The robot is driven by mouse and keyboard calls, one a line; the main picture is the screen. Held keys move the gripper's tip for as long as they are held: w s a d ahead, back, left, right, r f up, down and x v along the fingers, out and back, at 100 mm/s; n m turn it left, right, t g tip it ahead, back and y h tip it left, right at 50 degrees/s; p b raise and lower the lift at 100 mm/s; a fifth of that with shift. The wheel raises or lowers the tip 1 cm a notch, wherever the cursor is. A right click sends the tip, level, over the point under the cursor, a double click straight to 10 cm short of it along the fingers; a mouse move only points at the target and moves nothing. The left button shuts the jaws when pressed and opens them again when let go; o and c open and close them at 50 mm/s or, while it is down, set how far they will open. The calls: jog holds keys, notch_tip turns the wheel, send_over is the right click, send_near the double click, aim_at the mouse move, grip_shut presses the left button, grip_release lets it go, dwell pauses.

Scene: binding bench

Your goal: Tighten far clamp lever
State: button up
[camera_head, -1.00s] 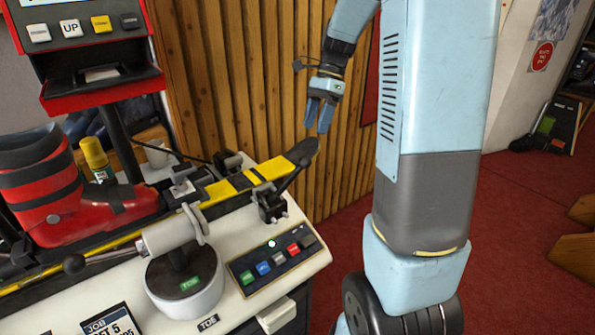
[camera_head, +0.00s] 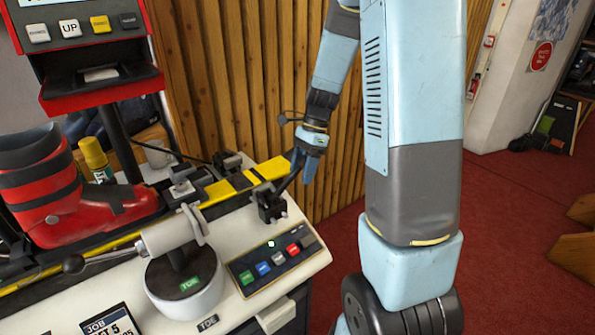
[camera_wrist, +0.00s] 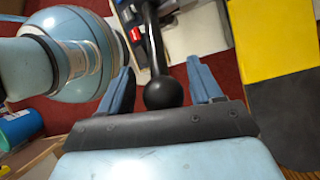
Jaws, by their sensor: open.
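The far clamp (camera_head: 268,207) is a black block at the bench's right end, beside the yellow and black ski (camera_head: 228,188). Its black lever (camera_head: 287,184) slants up to the right towards my gripper (camera_head: 304,168). In the wrist view the lever (camera_wrist: 153,40) ends in a black ball knob (camera_wrist: 163,93), which lies between the two blue fingers of my gripper (camera_wrist: 160,74). The fingers are open, with a visible gap on each side of the knob. In the head view the fingers hide the lever's upper end and the ski's tip.
A red boot (camera_head: 70,215) stands on the ski at left. A button panel (camera_head: 272,262) lies in front of the far clamp. A slatted wood wall (camera_head: 235,80) stands behind.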

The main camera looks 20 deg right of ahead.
jog(key=shift+a+f, duration=0.1)
jog(key=shift+f, duration=0.1)
jog(key=shift+s, duration=0.1)
grip_shut()
dwell(0.5)
